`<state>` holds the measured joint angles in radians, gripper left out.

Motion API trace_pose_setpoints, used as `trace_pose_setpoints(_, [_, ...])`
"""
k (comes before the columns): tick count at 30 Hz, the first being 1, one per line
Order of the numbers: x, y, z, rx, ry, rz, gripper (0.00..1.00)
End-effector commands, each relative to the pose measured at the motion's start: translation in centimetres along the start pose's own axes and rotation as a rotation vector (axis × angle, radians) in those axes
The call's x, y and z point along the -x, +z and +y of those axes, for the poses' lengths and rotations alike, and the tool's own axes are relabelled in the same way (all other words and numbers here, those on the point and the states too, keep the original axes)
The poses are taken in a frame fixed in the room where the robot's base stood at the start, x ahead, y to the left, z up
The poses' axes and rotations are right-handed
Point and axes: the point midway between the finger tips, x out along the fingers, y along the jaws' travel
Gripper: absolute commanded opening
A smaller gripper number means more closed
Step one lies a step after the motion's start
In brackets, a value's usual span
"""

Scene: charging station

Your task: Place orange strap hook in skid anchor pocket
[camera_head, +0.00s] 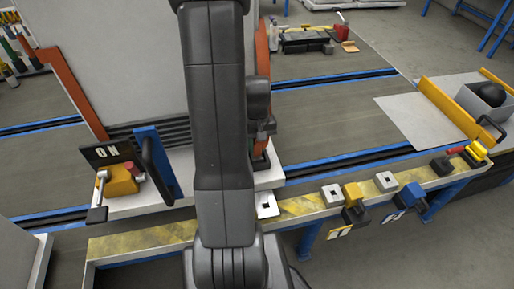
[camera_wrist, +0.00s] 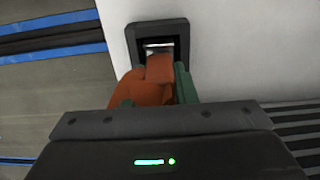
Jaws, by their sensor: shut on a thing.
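The orange strap hook (camera_wrist: 158,72) is in the wrist view, between the jaws of my gripper (camera_wrist: 155,88). My gripper is shut on it. A dark green part shows just right of the hook; I cannot tell what it is. The skid anchor pocket (camera_wrist: 131,42) is a dark square frame on a pale surface. The hook's upper end lies at the pocket's lower opening, with a bright metal strip inside beyond it. I cannot tell how deep the hook sits. In the head view my arm hides most of the gripper and hook.
A large grey cabinet (camera_head: 120,60) with orange edges stands on a pale skid (camera_head: 130,200) behind my arm. An ON sign and yellow lever block (camera_head: 120,180) are at left. A yellow-striped rail (camera_head: 310,207) with yellow and blue connectors runs in front. Blue floor tracks cross behind.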

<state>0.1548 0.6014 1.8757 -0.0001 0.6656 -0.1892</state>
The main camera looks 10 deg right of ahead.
Motion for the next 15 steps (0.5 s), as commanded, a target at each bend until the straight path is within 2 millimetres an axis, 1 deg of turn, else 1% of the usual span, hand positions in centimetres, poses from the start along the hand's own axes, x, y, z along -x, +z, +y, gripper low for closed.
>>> trace_pose_setpoints(1, [-0.87,0.04,0.0,0.0,0.0,-0.002,0.0])
trace_pose_setpoints(2, [-1.09,0.03,0.0,0.0,0.0,-0.001,0.0])
trace_pose_setpoints(9, [-1.12,-0.02,0.01,0.0,0.0,0.001,0.0])
trace_pose_setpoints(13, [-1.58,-0.02,0.01,0.0,0.0,0.001,0.0])
trace_pose_setpoints(14, [-1.42,-0.02,0.01,0.0,0.0,0.001,0.31])
trace_pose_setpoints(15, [-1.39,-0.02,0.01,0.0,0.0,0.001,0.39])
